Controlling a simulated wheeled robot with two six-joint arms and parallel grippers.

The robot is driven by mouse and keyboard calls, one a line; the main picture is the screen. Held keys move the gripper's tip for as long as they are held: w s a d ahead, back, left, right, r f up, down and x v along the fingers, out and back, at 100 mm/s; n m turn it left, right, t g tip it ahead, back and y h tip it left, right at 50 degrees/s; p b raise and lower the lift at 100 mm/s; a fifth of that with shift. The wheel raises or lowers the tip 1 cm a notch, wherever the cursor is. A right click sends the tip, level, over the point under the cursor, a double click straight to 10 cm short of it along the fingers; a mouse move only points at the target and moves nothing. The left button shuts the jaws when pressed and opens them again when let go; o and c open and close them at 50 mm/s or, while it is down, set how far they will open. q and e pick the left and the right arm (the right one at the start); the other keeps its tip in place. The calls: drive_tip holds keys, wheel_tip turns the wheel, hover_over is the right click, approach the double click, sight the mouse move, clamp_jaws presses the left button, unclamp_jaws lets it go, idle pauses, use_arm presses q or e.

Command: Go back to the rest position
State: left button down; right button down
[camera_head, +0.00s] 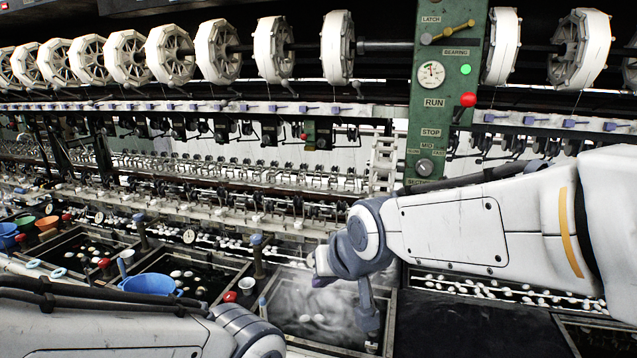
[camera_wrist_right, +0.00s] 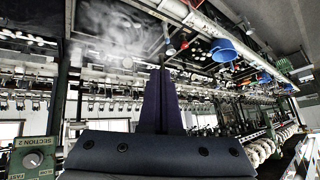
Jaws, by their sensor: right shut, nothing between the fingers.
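My right arm reaches in from the right in the head view, over the steaming basin (camera_head: 290,300). The purple fingers of my right gripper (camera_head: 320,281) show partly behind the wrist, above the basin's left part. In the right wrist view the fingers of my right gripper (camera_wrist_right: 160,98) are pressed together, shut and empty. My left arm lies along the bottom left of the head view, and its gripper is out of the frame.
A green control panel (camera_head: 447,95) with a red knob stands behind my right arm. A blue bowl (camera_head: 149,284) sits at a dark basin on the left. A row of white reels (camera_head: 219,52) runs along the top. A dark flat area (camera_head: 460,325) lies below my right arm.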

drive_tip(key=s+d+f+n+g+h, duration=0.1)
drive_tip(key=s+f+g, duration=0.1)
drive_tip(key=s+f, duration=0.2)
drive_tip(key=s+d+f+n+g+b, duration=0.1)
drive_tip(key=s+f, duration=0.4)
drive_tip(key=s, duration=0.6)
drive_tip(key=s+d+f+n+g+h+b, duration=0.1)
drive_tip(key=s+d+f+n+g, duration=0.1)
drive_tip(key=s, duration=0.6)
wheel_tip(320, 180, down, 3)
drive_tip(key=shift+s+r+n+g+h, duration=0.1)
drive_tip(key=shift+s+n+g+h, duration=0.3)
drive_tip(key=shift+g, duration=0.7)
drive_tip(key=shift+w, duration=0.2)
